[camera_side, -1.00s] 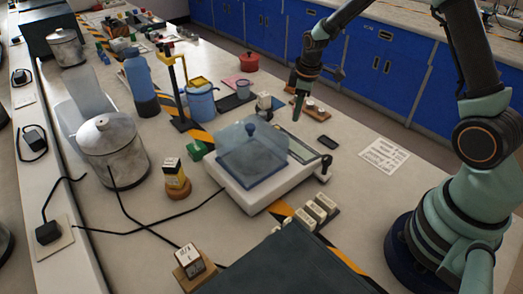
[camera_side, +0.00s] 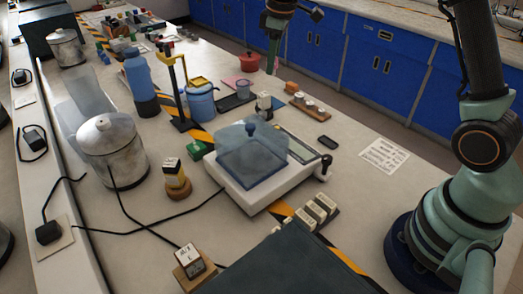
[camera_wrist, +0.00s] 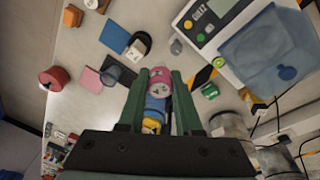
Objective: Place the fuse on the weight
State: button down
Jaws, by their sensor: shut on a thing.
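A pink, banded cylinder, which I take to be the fuse (camera_wrist: 160,82), is between my fingertips in the wrist view. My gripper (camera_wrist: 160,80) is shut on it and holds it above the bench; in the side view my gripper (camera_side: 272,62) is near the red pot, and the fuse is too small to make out. Small metal pieces that look like weights (camera_side: 309,104) stand on a wooden board right of my gripper. A grey cylinder (camera_wrist: 176,46) stands beside the scale in the wrist view; I cannot tell which piece is the task's weight.
A scale (camera_side: 245,190) with a clear blue cover stands mid-bench. A blue jar (camera_side: 201,105) and a yellow stand (camera_side: 176,75) are to its left. A black-and-white item (camera_wrist: 138,45) and the red pot (camera_wrist: 55,78) are nearby. Bare bench lies around the printed sheet (camera_side: 384,155).

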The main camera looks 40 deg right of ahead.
jog(key=w+a+f+m, duration=0.1)
jog(key=w+a+f, duration=0.1)
jog(key=a, duration=0.4)
jog(key=w+a+f, duration=0.2)
jog(key=w+a, duration=0.1)
jog(key=a, duration=0.3)
jog(key=m, duration=0.2)
send_over(195, 146)
jog(key=shift+g+y, duration=0.3)
jog(key=f, duration=0.7)
jog(key=shift+s+d+f, duration=0.1)
jog(key=shift+s+f, duration=0.1)
jog(key=shift+f, duration=1.95)
jog(key=shift+f, duration=0.1)
jog(key=c, duration=0.6)
grip_release()
